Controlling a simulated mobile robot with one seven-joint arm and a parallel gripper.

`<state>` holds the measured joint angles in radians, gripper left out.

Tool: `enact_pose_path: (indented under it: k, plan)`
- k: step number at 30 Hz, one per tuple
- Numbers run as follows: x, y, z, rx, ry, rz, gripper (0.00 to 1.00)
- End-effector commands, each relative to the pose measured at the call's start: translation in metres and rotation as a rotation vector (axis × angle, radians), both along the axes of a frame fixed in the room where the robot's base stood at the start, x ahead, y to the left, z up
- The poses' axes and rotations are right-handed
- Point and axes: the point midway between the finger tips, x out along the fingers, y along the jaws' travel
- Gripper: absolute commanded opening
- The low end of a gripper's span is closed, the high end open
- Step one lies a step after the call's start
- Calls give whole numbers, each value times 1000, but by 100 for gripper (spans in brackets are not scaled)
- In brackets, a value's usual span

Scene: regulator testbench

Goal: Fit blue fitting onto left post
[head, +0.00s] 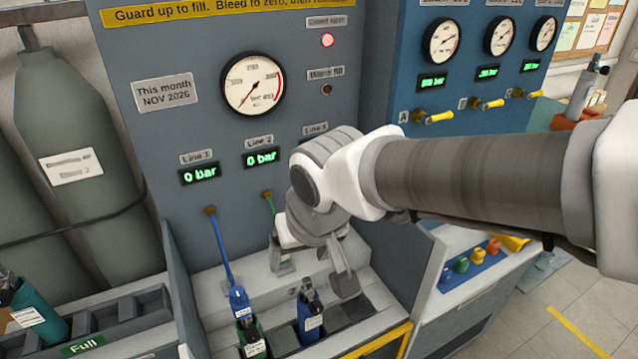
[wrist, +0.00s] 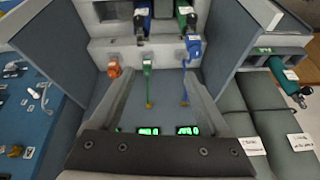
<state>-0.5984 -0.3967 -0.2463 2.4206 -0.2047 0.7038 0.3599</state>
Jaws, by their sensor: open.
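The blue fitting (head: 238,298) ends the blue hose (head: 220,248) from Line 1. It appears at the valve of the left, green cylinder (head: 252,340); whether it is seated there I cannot tell. It also shows in the wrist view (wrist: 193,46), with the hose running down. A small post (wrist: 184,63) shows indistinctly beside the hose at the ledge, and I cannot make out its top. My gripper (head: 312,265) is open and empty above the ledge, right of the blue fitting. In the wrist view its fingers (wrist: 157,84) stand apart, with the green hose between and beyond them.
A green fitting (wrist: 147,66) and an orange fitting (wrist: 114,69) sit along the ledge. A blue cylinder (head: 311,318) stands right of the green one. Side walls bound the filling bay. Coloured caps (head: 477,255) sit on the right bench.

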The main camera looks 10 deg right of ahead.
Motion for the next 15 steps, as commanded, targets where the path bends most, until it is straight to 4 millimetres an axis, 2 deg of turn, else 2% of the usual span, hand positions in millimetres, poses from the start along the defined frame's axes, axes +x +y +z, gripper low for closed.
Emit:
enact_pose_path:
  k: [1, 6, 15]
  plan:
    - [-4, -12, 7, 5, -11, -22, 80]
    - [-24, -42, 23, 3, -36, -64, 80]
    - [-59, -75, 41, -33, -77, -122, 80]
